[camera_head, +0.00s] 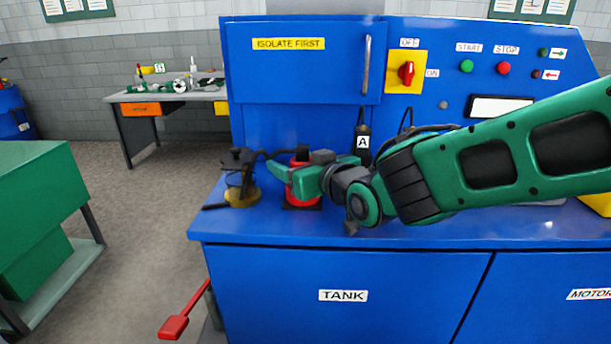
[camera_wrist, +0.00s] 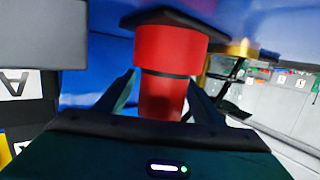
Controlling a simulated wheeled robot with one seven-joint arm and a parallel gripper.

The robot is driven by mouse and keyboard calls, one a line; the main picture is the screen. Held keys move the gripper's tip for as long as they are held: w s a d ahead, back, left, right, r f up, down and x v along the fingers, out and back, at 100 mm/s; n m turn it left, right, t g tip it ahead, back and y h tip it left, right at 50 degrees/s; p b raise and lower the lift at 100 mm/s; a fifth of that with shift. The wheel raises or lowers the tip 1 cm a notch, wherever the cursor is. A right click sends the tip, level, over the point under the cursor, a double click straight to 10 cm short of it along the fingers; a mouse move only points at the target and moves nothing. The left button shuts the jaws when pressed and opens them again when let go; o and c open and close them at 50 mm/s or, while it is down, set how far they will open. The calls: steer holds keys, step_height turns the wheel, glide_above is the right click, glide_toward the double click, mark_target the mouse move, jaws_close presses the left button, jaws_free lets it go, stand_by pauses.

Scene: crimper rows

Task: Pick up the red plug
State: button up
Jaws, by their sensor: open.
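The red plug (camera_head: 307,191) stands on a dark base on the blue bench top, partly hidden behind my gripper in the head view. In the wrist view, the red plug (camera_wrist: 170,50) has a wide red part against a dark plate and a narrower red part reaching between my fingers. My gripper (camera_wrist: 163,95) is open, with one finger on each side of the narrower part. Whether either finger touches it I cannot tell. In the head view, my gripper (camera_head: 285,175) is at the plug from the right.
A black and brass device (camera_head: 241,185) stands just left of the plug. A black piece labelled A (camera_head: 362,145) is behind my wrist. The blue panel (camera_head: 300,90) with a red switch (camera_head: 406,73) rises behind. The blue bench top (camera_head: 270,230) is clear in front.

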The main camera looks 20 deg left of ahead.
steer(key=c, duration=1.3)
steer(key=shift+c, duration=0.2)
steer(key=shift+r, duration=0.1)
